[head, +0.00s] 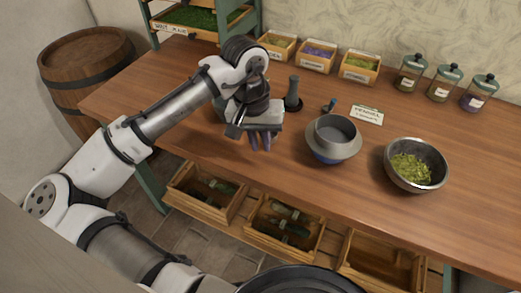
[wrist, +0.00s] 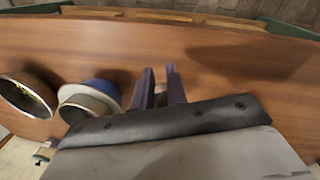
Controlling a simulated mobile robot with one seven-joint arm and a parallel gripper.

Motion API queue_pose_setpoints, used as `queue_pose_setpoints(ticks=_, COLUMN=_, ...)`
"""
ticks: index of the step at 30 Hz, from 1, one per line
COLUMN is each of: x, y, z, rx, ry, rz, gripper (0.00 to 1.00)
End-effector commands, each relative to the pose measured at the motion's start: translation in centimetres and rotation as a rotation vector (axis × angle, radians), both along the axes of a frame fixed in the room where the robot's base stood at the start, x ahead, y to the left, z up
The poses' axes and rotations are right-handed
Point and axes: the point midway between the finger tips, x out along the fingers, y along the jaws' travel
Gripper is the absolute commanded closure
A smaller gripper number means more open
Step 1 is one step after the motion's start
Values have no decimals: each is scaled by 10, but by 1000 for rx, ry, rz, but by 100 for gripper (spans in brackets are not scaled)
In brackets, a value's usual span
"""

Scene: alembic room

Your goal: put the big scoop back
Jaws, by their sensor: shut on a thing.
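My gripper (head: 262,141) hangs over the left half of the wooden table, fingers pointing down. In the wrist view its two purple-grey fingers (wrist: 162,90) are close together, with a small pale brownish bit between them. I take this bit to be part of the big scoop, but its shape is hidden by the fingers and hand. Three open drawers stand under the table front. The left drawer (head: 205,211) and the middle drawer (head: 278,246) hold dark greenish tools. The right drawer (head: 372,270) looks empty.
A grey pot on a blue-based stand (head: 333,139) is right of my gripper, with a metal bowl of green bits (head: 416,165) farther right. A dark pestle-like thing (head: 293,93) stands behind. Labelled boxes (head: 316,57) and jars (head: 443,84) line the back. The front left tabletop is clear.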

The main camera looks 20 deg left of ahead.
Motion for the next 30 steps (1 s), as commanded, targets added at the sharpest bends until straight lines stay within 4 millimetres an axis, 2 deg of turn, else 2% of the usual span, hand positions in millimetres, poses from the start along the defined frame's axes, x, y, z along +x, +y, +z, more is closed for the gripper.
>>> queue_pose_setpoints(ticks=11, x=0, y=0, z=-41, rx=0, ry=0, rz=-1, gripper=100)
queue_pose_setpoints(ticks=23, x=0, y=0, z=-47, rx=-1, ry=-1, rz=-1, gripper=100)
queue_pose_setpoints(ticks=24, x=0, y=0, z=-46, rx=0, ry=-1, rz=-1, gripper=82)
queue_pose_setpoints(ticks=28, x=0, y=0, z=-46, rx=0, ry=-1, rz=-1, gripper=65)
queue_pose_setpoints(ticks=30, x=0, y=0, z=-46, rx=0, ry=-1, rz=-1, gripper=64)
